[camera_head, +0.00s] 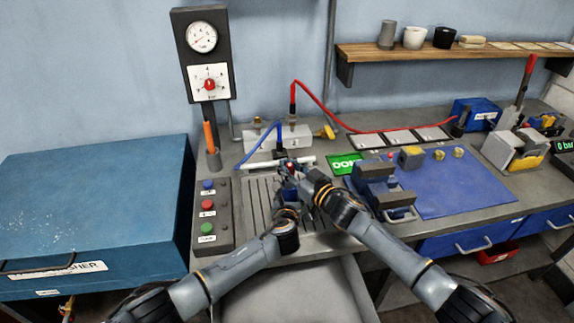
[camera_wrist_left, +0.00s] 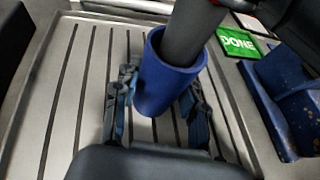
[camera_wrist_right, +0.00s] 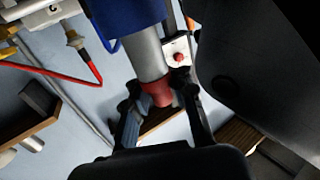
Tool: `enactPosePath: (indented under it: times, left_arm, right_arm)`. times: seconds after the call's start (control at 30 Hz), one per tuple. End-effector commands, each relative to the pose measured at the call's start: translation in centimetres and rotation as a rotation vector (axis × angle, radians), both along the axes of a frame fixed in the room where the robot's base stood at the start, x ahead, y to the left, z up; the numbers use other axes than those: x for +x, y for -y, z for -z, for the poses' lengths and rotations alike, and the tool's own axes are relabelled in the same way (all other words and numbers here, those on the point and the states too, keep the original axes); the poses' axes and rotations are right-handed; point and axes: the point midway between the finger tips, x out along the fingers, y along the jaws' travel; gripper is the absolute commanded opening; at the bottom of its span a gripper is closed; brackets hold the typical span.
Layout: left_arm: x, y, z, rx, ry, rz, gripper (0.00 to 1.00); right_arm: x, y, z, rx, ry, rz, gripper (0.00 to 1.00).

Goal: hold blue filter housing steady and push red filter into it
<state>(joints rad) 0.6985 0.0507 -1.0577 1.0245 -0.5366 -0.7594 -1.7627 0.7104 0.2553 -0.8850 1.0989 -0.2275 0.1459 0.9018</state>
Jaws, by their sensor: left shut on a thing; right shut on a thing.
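The blue filter housing (camera_wrist_left: 160,85) is an open-topped cylinder standing over a grooved metal tray (camera_wrist_left: 55,110). My left gripper (camera_wrist_left: 160,100) is shut on the housing, one finger on each side. The filter has a grey body (camera_wrist_right: 148,52) and a red end (camera_wrist_right: 157,93). My right gripper (camera_wrist_right: 158,97) is shut on the red end. The grey body reaches into the housing's open mouth and much of it is still outside. In the head view the housing (camera_head: 290,190) is partly hidden by both grippers.
A green DONE plate (camera_head: 344,164) and a blue vise-like fixture (camera_head: 378,185) stand to the right. A button box (camera_head: 213,215) is on the left. A valve block (camera_head: 277,139) with red and blue hoses is behind. A blue mat (camera_head: 450,190) lies further right.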

Motion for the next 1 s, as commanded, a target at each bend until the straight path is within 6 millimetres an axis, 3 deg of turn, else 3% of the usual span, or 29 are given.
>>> enactPosePath:
  times: [1.0]
  left_arm:
    - [0.0,-0.1,0.1,0.001,-0.002,-0.001,0.00]
  right_arm:
    - [0.0,-0.1,1.2,0.002,-0.001,-0.001,0.00]
